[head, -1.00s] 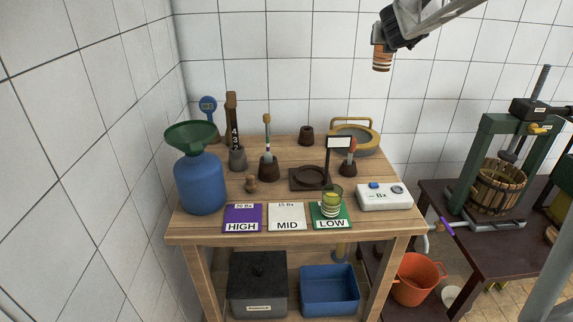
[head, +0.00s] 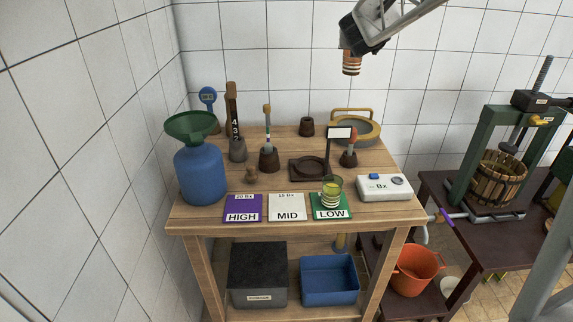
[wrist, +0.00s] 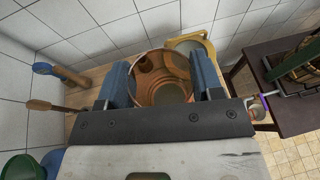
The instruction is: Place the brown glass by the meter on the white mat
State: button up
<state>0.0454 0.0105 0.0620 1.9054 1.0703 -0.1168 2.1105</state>
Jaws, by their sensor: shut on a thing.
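The brown glass (head: 351,65), with pale bands, is held in my gripper (head: 350,50) high above the back right of the table. In the wrist view, the glass (wrist: 160,92) sits between both fingers of the gripper (wrist: 162,80), its round rim showing. The white mat (head: 287,203), marked MID and 15 Bx, lies empty at the table's front, left of and below the glass. The white meter (head: 372,193), marked Bx, stands at the table's right front, below the held glass.
A purple HIGH mat (head: 243,205) and a green LOW mat (head: 318,211) flank the white mat. A glass with yellow-green liquid (head: 331,195) stands on the green one. A blue demijohn with funnel (head: 201,180) is at left. A dark stand with upright sign (head: 310,169) is behind the mats.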

jog(key=s+a+f+m+g+h, duration=0.1)
jog(key=s+a+f+m+h, duration=0.25)
jog(key=s+a+f, duration=1)
jog(key=s+a+f+m+g+h, duration=0.3)
jog(key=s+f+h, duration=0.1)
jog(key=s+f, duration=1.2)
jog(key=s, duration=0.4)
jog(key=shift+s+a+f+m, duration=0.15)
jog(key=shift+s+f+m, duration=0.1)
jog(key=shift+m, duration=0.1)
jog(key=w+a+f, duration=0.1)
jog(key=w+a, duration=0.2)
jog(key=w, duration=1.2)
jog(key=shift+w+a+f, duration=0.2)
jog(key=shift+w+f, duration=0.05)
jog(key=shift+w, duration=0.1)
jog(key=shift+f, duration=1.75)
